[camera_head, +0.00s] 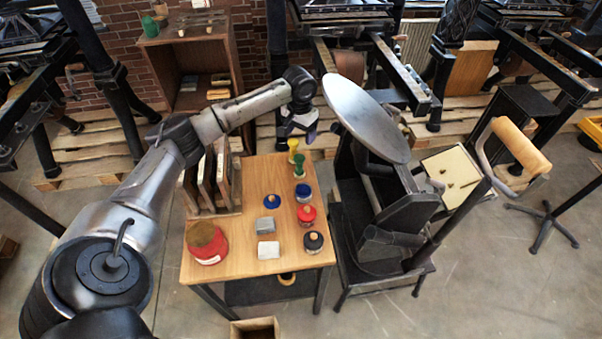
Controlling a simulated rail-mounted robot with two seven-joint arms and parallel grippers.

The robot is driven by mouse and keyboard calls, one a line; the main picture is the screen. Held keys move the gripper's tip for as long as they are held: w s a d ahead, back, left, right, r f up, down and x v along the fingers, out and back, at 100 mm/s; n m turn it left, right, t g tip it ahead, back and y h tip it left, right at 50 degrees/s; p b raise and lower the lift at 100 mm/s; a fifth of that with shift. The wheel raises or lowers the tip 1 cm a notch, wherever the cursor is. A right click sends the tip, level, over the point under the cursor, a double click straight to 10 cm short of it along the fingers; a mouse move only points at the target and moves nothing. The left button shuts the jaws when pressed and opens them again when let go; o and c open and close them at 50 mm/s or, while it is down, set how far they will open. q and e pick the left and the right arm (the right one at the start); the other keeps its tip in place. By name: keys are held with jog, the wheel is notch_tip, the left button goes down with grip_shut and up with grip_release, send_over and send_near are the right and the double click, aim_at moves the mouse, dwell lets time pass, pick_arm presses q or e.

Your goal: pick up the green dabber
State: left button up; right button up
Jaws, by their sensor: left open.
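The green dabber (299,166) stands upright near the back right corner of the wooden table (236,267). A yellow dabber (293,146) stands just behind it. My left arm reaches in from the left over the table, and my left gripper (297,132) points down above the table's back edge, close to the yellow dabber and a little behind the green one. The gripper is open, and nothing shows between its fingers. My right gripper is not in view.
Blue (304,193), red (306,214) and black (313,241) pots line the table's right side. A press with a round disc (366,118) stands close on the right.

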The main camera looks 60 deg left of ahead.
aim_at(299, 156)
pick_arm(q)
notch_tip(299, 156, down, 7)
jog(key=shift+f+b, duration=0.15)
jog(key=shift+b, duration=0.35)
jog(key=shift+a+f+b, duration=0.15)
jog(key=shift+f+b, duration=0.65)
jog(key=shift+f, duration=1.8)
jog(key=shift+c, duration=0.4)
